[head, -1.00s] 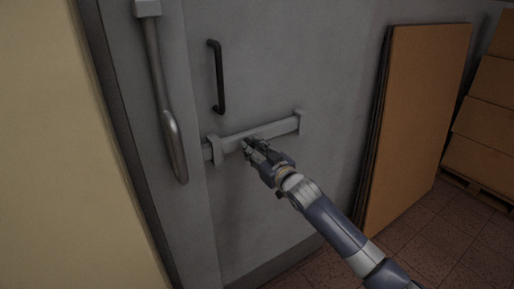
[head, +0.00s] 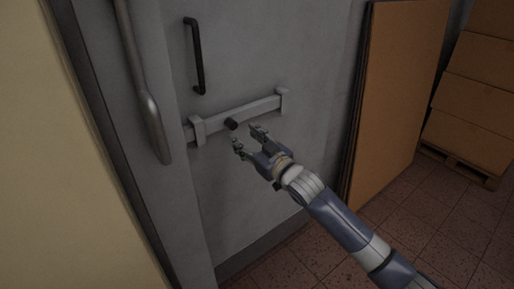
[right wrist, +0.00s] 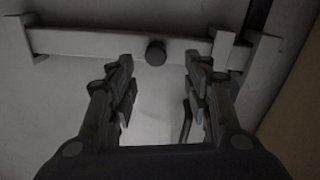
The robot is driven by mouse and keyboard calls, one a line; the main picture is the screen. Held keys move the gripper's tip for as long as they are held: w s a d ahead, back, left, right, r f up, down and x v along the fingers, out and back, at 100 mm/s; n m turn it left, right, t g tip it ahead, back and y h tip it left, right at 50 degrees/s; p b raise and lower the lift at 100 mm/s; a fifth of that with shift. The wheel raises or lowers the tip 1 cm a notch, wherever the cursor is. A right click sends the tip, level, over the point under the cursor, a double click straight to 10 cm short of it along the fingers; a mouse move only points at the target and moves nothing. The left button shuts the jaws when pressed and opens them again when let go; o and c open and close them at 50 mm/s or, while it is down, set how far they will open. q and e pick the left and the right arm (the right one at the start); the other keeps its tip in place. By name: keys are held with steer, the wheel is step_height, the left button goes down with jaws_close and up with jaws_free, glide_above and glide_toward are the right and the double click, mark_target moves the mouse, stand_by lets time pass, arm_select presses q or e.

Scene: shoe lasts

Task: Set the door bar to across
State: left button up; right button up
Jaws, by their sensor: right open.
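The door bar (head: 255,110) is a grey flat bar lying nearly level across the grey door, held in a left bracket (head: 197,130) and a right bracket (head: 282,100). Its left end sticks out a little past the left bracket, near the door's edge. A dark round knob (head: 231,124) stands out from the bar, nearer the left bracket; the knob also shows in the right wrist view (right wrist: 156,53). My right gripper (head: 248,140) is open and empty, just below and in front of the knob, apart from it. My left gripper is not in view.
A dark pull handle (head: 194,56) is above the bar. A long grey lever handle (head: 154,125) hangs at the left, by the door's edge. Brown boards (head: 395,100) lean at the right, with stacked cartons (head: 465,110) beyond. The tiled floor between is clear.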

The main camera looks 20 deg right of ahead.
steer(key=v, duration=0.5)
steer(key=shift+s, duration=0.4)
steer(key=d+f+m+g+h, duration=0.1)
steer(key=d+f+g+h, duration=0.15)
steer(key=f, duration=0.85)
steer(key=d+f+m+g+h, duration=0.1)
steer(key=d+f, duration=0.2)
steer(key=f, duration=0.7)
steer(key=s+d+f+g+h, duration=0.1)
steer(key=s+f, duration=0.3)
steer(key=f, duration=0.4)
steer(key=s+d+f+m+g, duration=0.1)
steer(key=s+f, duration=0.3)
steer(key=f, duration=0.3)
steer(key=s+d+f+g+h, duration=0.15)
steer(key=s+f, duration=0.25)
steer(key=f, duration=0.4)
steer(key=s+a+f+g, duration=0.1)
steer(key=s+f+g, duration=0.2)
steer(key=s+f, duration=0.4)
steer(key=s+a+f+g, duration=0.2)
steer(key=s+f, duration=0.6)
steer(key=s, duration=1.3)
steer(key=s+a+f+g, duration=0.1)
steer(key=s+f+g, duration=0.3)
steer(key=s+f, duration=0.4)
steer(key=s, duration=0.7)
steer(key=shift+a, duration=0.2)
steer(key=shift+s, duration=0.1)
